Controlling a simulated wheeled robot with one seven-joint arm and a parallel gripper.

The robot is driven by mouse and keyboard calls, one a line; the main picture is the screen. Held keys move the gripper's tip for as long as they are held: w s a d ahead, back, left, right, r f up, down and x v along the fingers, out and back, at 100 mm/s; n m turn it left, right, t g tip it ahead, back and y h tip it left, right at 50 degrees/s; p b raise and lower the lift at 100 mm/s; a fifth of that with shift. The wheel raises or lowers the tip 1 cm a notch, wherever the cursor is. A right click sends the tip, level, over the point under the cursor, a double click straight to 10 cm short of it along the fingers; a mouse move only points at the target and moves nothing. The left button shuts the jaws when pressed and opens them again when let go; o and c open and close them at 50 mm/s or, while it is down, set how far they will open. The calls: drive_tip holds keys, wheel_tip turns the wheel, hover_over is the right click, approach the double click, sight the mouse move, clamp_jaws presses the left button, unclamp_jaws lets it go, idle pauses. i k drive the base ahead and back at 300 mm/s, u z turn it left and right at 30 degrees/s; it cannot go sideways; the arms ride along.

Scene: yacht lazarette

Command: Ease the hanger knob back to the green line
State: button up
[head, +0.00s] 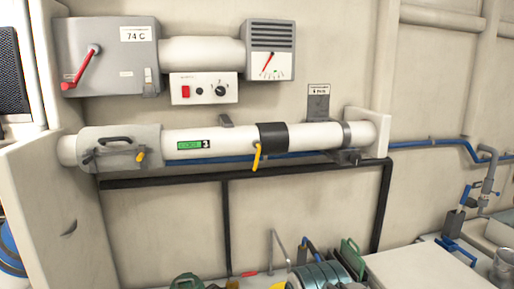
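No knob marked as the hanger knob can be picked out for certain. A dark fitting (345,157) sits under the grey clamp band (360,133) at the right end of the white pipe (235,140); it may be a hanger part, but its shape is too small to tell. A black knob (219,91) sits on the white control box (203,90) above the pipe. A green label with a 3 (193,145) is on the pipe. No green line is clearly visible; the gauge (270,67) has a red needle and small, faint scale marks. My gripper is not in view.
A grey box (105,60) with a red lever (80,70) hangs upper left. Yellow handles (257,156) hang from the pipe. A black rail (225,174) and blue hose run below. Reels (325,274) and blue clamps (456,245) crowd the lower right.

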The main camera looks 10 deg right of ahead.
sight(355, 158)
drive_tip(key=u, duration=0.5)
drive_tip(key=k, duration=1.1)
drive_tip(key=z, duration=0.65)
drive_tip(key=i, duration=1.45)
drive_tip(key=u, duration=0.25)
